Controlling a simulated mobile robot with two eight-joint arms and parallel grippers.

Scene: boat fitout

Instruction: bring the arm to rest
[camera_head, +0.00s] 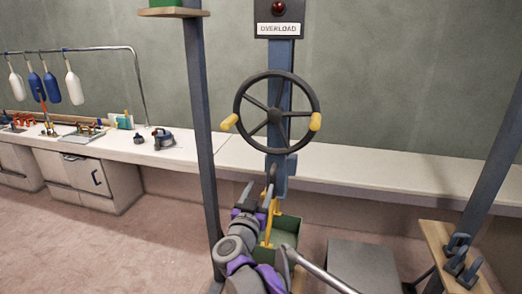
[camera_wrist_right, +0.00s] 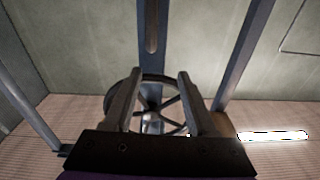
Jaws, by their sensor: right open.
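My right gripper (camera_head: 258,186) is in the lower middle of the head view, below the handwheel. Its two fingers are apart with nothing seen between them. In the right wrist view the fingers (camera_wrist_right: 161,78) also stand apart. My left gripper is not in view.
A long white counter (camera_head: 370,179) runs along the wall. A dark upright post (camera_head: 199,120) stands left of the wheel. A green bin (camera_head: 287,228) is below it. A wooden stand (camera_head: 435,240) with dark clamps is at right. White and blue fenders (camera_head: 74,88) hang at left.

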